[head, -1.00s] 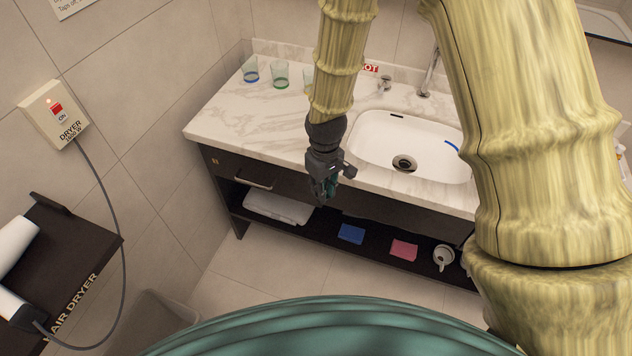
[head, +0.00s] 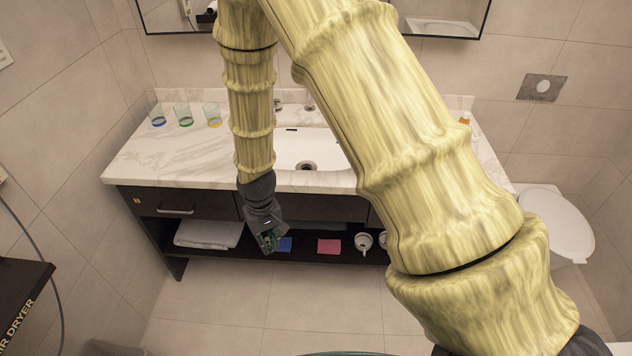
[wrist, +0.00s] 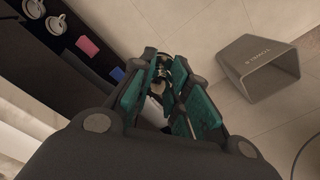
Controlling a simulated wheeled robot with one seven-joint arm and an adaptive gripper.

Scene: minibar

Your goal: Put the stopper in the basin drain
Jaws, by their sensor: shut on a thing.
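My gripper (head: 268,242) hangs in front of the vanity, below the counter's front edge and left of the basin. In the wrist view its teal-padded fingers (wrist: 166,70) are closed around a small shiny metal piece, which looks like the stopper (wrist: 159,88); the fingers hide most of it. The white basin (head: 335,150) is set into the marble counter, its right part hidden behind my arm. Its round drain (head: 306,166) shows as a metal ring with a dark centre, with nothing seen in it. The gripper is well apart from the drain.
Several tinted glasses, including a green one (head: 183,115), stand on the counter's left. The lower shelf holds a folded towel (head: 208,234), blue and pink cloths (head: 329,246) and white cups (head: 363,242). A toilet (head: 550,222) is at right.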

